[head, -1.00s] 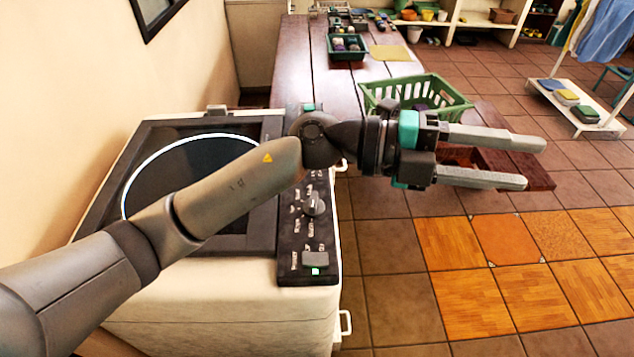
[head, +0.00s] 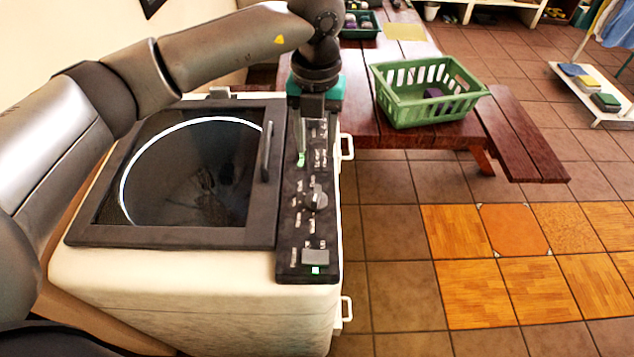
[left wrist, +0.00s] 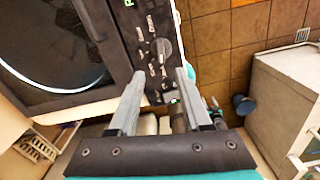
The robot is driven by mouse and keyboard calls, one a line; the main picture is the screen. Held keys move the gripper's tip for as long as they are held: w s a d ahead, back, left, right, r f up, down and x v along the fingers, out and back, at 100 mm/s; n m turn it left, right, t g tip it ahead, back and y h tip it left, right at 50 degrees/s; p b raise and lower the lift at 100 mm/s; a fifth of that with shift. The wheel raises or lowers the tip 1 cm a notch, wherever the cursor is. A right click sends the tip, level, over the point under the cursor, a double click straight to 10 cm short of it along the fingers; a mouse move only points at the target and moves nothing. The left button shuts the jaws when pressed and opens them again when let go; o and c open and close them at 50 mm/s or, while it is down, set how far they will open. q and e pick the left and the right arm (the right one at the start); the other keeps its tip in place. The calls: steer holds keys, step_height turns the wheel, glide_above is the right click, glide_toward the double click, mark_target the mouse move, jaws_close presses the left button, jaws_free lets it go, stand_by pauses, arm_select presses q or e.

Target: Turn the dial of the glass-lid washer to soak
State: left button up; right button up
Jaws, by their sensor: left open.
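The glass-lid washer (head: 150,285) is a cream box with a black-framed round glass lid (head: 195,165), which is shut. Its dark control panel (head: 293,235) runs along the right side. The grey dial (head: 315,199) sits mid-panel, among pale labels too small to read; it also shows in the left wrist view (left wrist: 162,48). My left gripper (head: 314,150) points down over the far part of the panel, open and empty. In the left wrist view the open fingers (left wrist: 160,78) reach toward the dial, which appears just beyond the tips, apart from them. My right gripper is out of view.
A wooden table with a green basket (head: 425,95) and a bench (head: 520,135) stand beyond. The tiled floor right of the washer is clear.

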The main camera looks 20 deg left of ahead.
mark_target(317, 191)
arm_select(q)
step_height(317, 191, down, 13)
steer(key=shift+r+p, duration=0.2)
steer(key=shift+p, duration=0.35)
jaws_close()
stand_by(0.3)
